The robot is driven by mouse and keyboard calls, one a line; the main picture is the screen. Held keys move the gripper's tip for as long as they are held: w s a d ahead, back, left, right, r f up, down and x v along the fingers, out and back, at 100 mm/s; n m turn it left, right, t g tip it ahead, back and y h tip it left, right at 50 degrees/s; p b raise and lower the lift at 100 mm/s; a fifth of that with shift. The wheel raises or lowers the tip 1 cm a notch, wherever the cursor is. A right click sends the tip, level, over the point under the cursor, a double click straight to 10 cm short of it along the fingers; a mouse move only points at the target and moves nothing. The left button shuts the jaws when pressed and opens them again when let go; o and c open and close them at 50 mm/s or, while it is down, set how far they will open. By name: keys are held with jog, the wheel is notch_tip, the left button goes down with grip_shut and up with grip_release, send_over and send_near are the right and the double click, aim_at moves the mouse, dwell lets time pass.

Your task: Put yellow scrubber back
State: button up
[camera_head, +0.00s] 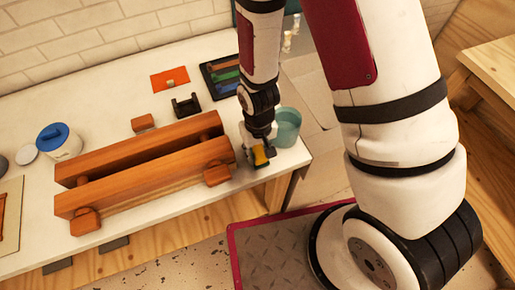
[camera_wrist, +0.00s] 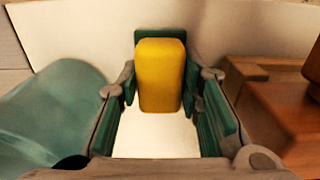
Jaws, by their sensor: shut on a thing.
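The yellow scrubber (camera_wrist: 160,76) sits between the fingers in the wrist view, with a dark green layer behind its top. It also shows as a small yellow patch (camera_head: 261,156) in the head view. My gripper (camera_head: 258,149) is shut on it, pointing down near the table's right front corner. A teal cup (camera_head: 288,128) stands just right of my gripper, and it also shows at the left of the wrist view (camera_wrist: 55,118). I cannot tell whether the scrubber touches the tabletop.
A large wooden holder (camera_head: 145,178) lies just left of my gripper. Behind it are a small black stand (camera_head: 186,105), an orange packet (camera_head: 170,79) and a dark tray (camera_head: 222,80). A white jar with a blue lid (camera_head: 58,142) stands far left. The table edge (camera_head: 297,164) is close.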

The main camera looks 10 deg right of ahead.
jog(key=shift+f, duration=0.1)
jog(key=o, duration=1.1)
notch_tip(320, 180, up, 12)
notch_tip(320, 180, up, 14)
jog(key=m+t, duration=0.1)
jog(key=t, duration=0.2)
send_over(258, 150)
jog(key=d, duration=0.5)
jog(key=s+d+r+t, duration=0.1)
jog(key=s+d+r, duration=0.1)
jog(key=r, duration=0.2)
jog(key=s+d+r, duration=0.2)
jog(key=s+r, duration=0.1)
jog(key=r, duration=0.1)
jog(key=s+d+r+m+t+b, duration=0.1)
jog(key=s+d+r, duration=0.1)
jog(key=r, duration=0.2)
jog(key=shift+s+r+t, duration=0.3)
jog(key=shift+s+r, duration=0.05)
